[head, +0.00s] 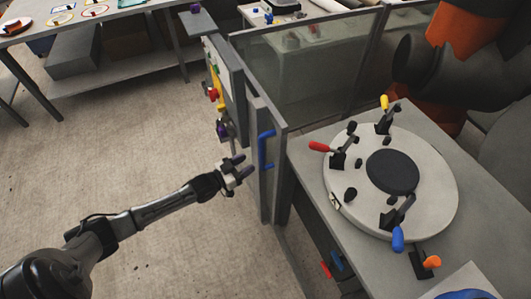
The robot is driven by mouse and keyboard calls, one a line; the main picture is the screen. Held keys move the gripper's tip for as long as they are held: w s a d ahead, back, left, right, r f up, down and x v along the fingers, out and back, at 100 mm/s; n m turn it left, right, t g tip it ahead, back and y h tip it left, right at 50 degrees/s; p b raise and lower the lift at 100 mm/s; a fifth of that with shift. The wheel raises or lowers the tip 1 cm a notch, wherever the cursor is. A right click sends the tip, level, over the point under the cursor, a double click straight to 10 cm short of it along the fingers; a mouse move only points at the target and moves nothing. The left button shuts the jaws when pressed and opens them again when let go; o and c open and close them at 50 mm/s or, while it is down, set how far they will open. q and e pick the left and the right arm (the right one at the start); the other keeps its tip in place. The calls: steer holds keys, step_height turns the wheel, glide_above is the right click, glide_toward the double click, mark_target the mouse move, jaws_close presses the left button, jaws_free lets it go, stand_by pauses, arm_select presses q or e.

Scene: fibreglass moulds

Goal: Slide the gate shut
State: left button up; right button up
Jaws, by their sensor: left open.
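The gate (266,190) is a narrow grey panel seen nearly edge-on in the fence line, with a blue bar handle (263,150) standing upright on it. How far the gate stands open cannot be told from this angle. My left gripper (243,169) is open and empty, just left of and slightly below the blue handle, with its fingers pointing towards the gate. It appears apart from the handle. My right gripper is not in view.
Clear fence panels (310,75) stand behind the gate.

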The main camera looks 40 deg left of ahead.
arm_select(q)
steer(key=b+x, duration=0.1)
steer(key=x, duration=0.7)
steer(key=shift+w, duration=0.2)
steer(key=shift+w+d+b, duration=0.15)
steer(key=shift+w+b, duration=0.15)
steer(key=shift+w, duration=0.05)
steer(key=shift+c, duration=0.2)
jaws_close()
